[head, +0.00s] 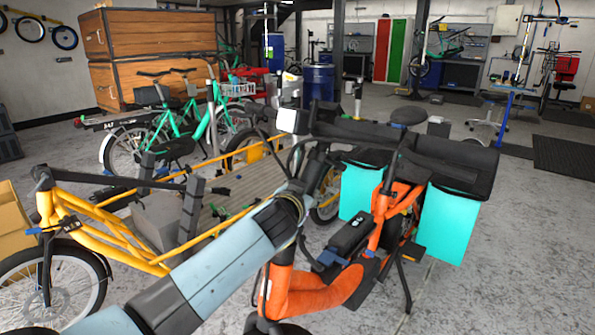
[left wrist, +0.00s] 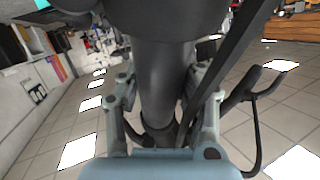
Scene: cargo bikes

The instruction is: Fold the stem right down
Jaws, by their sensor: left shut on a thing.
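The orange folding bike (head: 300,290) stands at the front middle. Its dark stem (head: 318,165) rises at a tilt beside the end of my left arm, towards black handlebar parts and a white-faced box (head: 291,120). The stem fills the middle of the left wrist view (left wrist: 164,85) as a thick dark tube. My left gripper (left wrist: 163,90) has one finger on each side of this tube and is shut on it. In the head view my arm largely hides the gripper. The stem's hinge cannot be made out. My right gripper is in neither view.
A yellow cargo bike (head: 110,235) with a wooden bed stands close at left. Turquoise panniers (head: 448,222) hang at the orange bike's rear. Green bikes (head: 190,125) and wooden crates (head: 150,50) stand behind. The floor (head: 520,240) at right is clear.

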